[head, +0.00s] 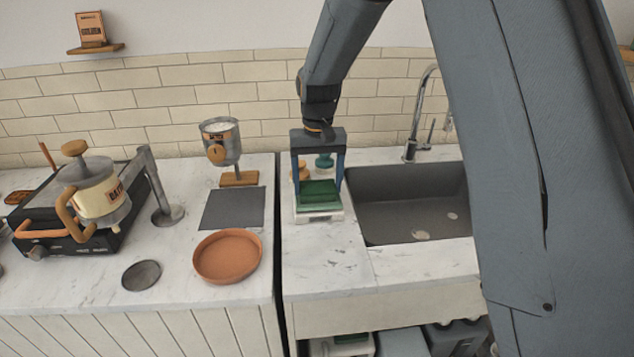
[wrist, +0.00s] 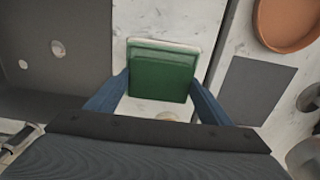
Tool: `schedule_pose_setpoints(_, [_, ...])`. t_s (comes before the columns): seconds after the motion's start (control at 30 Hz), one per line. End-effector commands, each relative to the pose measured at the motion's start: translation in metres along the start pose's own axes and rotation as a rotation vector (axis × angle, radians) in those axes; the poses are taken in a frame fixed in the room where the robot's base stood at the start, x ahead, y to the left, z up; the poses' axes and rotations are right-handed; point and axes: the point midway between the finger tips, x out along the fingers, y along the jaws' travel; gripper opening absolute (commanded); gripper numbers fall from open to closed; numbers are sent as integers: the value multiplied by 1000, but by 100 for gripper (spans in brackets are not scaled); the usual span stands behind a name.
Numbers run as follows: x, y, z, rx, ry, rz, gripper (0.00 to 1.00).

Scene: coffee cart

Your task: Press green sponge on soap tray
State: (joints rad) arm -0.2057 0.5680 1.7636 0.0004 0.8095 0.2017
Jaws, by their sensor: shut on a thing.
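The green sponge (head: 320,188) is between the two fingers of my gripper (head: 319,182), which is shut on it. In the wrist view the sponge (wrist: 160,76) is a green block with a finger at each side. The pale soap tray (head: 320,217) is directly under the sponge, on the marble counter left of the sink. A second green surface shows at the tray's front, under the sponge. The tray's white rim (wrist: 163,42) shows past the sponge's far edge in the wrist view. I cannot tell whether sponge and tray touch; most of the tray is hidden.
The sink (head: 405,205) with a tall faucet (head: 413,130) is close on the right. A terracotta dish (head: 227,256) and a dark grey mat (head: 232,209) lie to the left. The counter in front of the tray is clear.

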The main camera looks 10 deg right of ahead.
Motion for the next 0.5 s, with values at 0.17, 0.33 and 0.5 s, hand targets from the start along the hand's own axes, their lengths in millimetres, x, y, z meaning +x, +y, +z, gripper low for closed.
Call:
schedule_pose_setpoints(0.17, [2,0,0,0,-1,0,56])
schedule_pose_setpoints(0.33, [4,0,0,0,-1,0,56])
schedule_pose_setpoints(0.5, [6,0,0,0,-1,0,56])
